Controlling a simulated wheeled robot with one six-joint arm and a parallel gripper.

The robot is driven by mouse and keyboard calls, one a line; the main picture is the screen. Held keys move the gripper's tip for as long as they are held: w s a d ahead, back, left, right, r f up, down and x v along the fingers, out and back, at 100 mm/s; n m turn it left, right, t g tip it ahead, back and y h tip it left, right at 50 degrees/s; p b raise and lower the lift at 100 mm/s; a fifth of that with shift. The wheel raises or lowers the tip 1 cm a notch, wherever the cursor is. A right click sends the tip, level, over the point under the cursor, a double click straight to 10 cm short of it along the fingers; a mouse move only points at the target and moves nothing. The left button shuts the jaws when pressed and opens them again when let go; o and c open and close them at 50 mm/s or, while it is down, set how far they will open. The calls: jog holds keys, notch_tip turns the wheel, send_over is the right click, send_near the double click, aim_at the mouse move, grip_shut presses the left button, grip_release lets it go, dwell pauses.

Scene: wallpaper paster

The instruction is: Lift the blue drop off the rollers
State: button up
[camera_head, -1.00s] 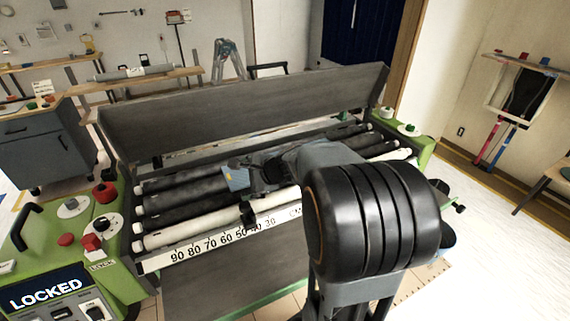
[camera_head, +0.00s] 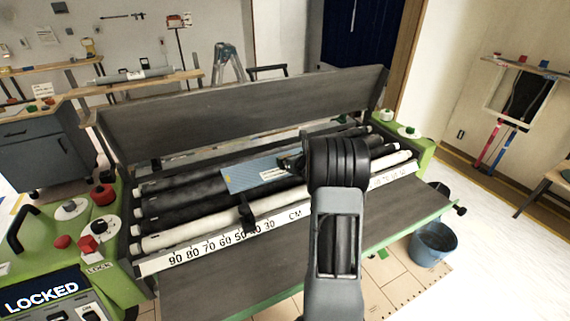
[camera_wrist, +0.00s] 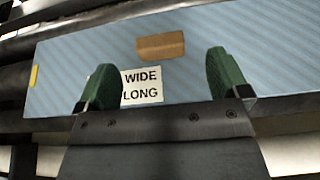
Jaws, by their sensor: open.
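The blue drop (camera_head: 241,178) is a flat, light-blue striped strip lying across the rollers (camera_head: 180,204) of the green-framed machine. My arm hides its right part in the head view. In the wrist view the blue drop (camera_wrist: 215,40) fills the upper part, with a white label reading "WIDE" and "LONG" and a small brown block (camera_wrist: 161,46) on its face. My gripper (camera_wrist: 165,80) is open, its two green fingertips apart over the drop. The brown block is ahead of the fingertips, not between them. Whether the fingertips touch the drop is unclear.
A raised dark cover (camera_head: 240,108) stands behind the rollers. A white ruler (camera_head: 215,246) runs along their front edge. The left control panel (camera_head: 50,290) reads "LOCKED". A blue bucket (camera_head: 433,243) stands on the floor at right.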

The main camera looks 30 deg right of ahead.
jog(key=shift+p+x, duration=0.7)
jog(key=shift+x, duration=2.5)
jog(key=shift+s+f, duration=0.1)
jog(key=shift+c, duration=0.4)
jog(key=c, duration=1)
